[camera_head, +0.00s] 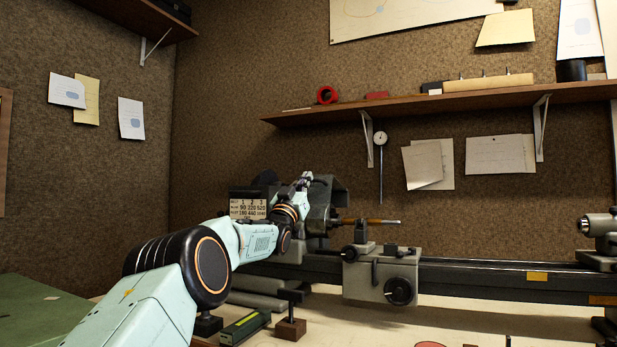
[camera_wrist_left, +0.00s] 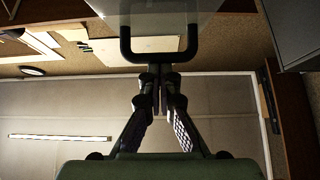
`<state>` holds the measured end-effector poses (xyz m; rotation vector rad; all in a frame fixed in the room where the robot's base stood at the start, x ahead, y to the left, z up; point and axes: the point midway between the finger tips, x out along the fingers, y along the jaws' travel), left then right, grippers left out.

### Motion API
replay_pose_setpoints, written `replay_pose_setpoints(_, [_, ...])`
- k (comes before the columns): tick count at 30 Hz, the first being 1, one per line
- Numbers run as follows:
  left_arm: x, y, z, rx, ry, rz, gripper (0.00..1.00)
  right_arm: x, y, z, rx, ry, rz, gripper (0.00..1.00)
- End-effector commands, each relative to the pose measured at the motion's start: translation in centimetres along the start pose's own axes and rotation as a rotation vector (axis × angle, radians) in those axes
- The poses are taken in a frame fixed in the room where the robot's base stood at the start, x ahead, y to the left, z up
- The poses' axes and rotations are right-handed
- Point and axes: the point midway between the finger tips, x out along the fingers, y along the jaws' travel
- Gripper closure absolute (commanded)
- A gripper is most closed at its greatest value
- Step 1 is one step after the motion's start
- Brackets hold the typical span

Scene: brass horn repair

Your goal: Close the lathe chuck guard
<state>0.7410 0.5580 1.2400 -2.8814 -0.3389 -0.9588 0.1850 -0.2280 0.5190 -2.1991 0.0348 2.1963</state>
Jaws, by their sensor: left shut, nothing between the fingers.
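The lathe chuck guard (camera_head: 329,187) is a dark hood at the headstock end of the lathe in the head view, partly hidden behind my left gripper. In the left wrist view the guard (camera_wrist_left: 202,18) shows as a pale see-through panel with a black U-shaped handle (camera_wrist_left: 188,45). My left gripper (camera_head: 306,179) is at the guard. In the left wrist view its fingertips (camera_wrist_left: 160,72) are together and empty, right at the handle's crossbar; I cannot tell whether they touch it. My right gripper is not in view.
A brass-coloured rod (camera_head: 372,221) sticks out right of the headstock, above the grey carriage (camera_head: 381,277). The tailstock (camera_head: 600,232) stands far right on the lathe bed (camera_head: 500,276). A wall shelf (camera_head: 450,104) runs above.

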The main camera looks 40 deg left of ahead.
Motion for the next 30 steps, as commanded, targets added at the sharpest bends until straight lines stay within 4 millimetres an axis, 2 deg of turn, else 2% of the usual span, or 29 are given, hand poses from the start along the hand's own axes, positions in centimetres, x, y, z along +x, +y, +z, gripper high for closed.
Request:
replay_pose_setpoints(1, [-0.4, -0.1, 0.7, 0.001, 0.005, 0.0, 1.0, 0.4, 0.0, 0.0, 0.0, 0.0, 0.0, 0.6])
replay_pose_setpoints(15, [-3.0, 0.0, 4.0, 0.0, 0.028, -0.002, 1.0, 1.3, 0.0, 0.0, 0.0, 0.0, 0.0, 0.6])
replay_pose_setpoints(30, [-3.8, 0.3, 5.3, 0.0, 0.024, -0.002, 1.0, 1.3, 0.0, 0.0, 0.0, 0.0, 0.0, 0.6])
